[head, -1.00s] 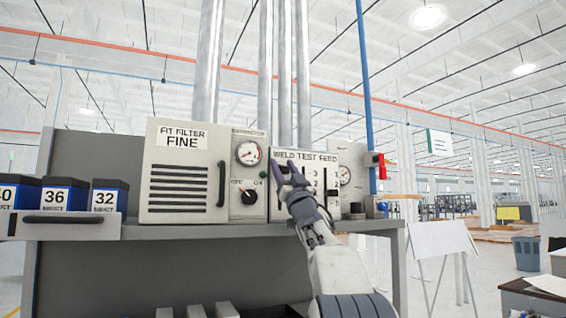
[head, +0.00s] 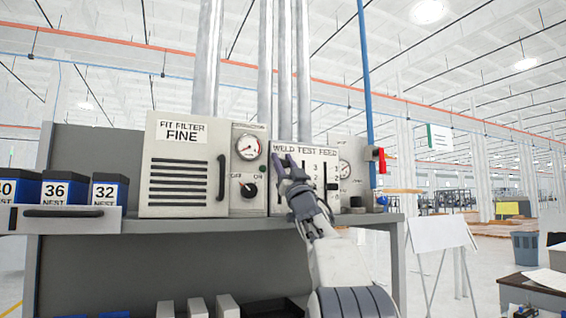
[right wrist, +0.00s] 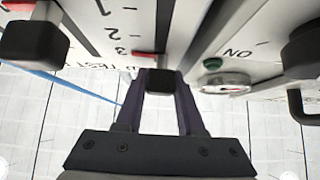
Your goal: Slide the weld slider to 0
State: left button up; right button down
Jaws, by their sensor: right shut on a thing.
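The white WELD TEST FEED panel (head: 322,153) stands on the bench shelf and has two vertical slider slots with a number scale between them. My right gripper (head: 286,161) is at the panel's left slot, near its top. In the right wrist view, my right gripper (right wrist: 160,82) is shut on a dark slider knob (right wrist: 160,86), close to the number 3 and a red mark. The second slider's black knob (right wrist: 34,42) sits lower on its slot, apart from my gripper; it also shows in the head view (head: 332,187). My left gripper is out of view.
The FIT FILTER box (head: 181,205) with a handle, gauge and black knob (head: 249,190) stands close on the left. A second gauge box (head: 345,150) and a red lever (head: 382,160) are on the right. Numbered bins (head: 64,188) sit at far left.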

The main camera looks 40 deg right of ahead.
dwell(0.9)
notch_tip(320, 180, down, 10)
jog(key=b, duration=0.9)
jog(key=shift+r, duration=0.25)
jog(key=shift+w+f, duration=0.1)
jog(key=c, duration=0.8)
grip_release()
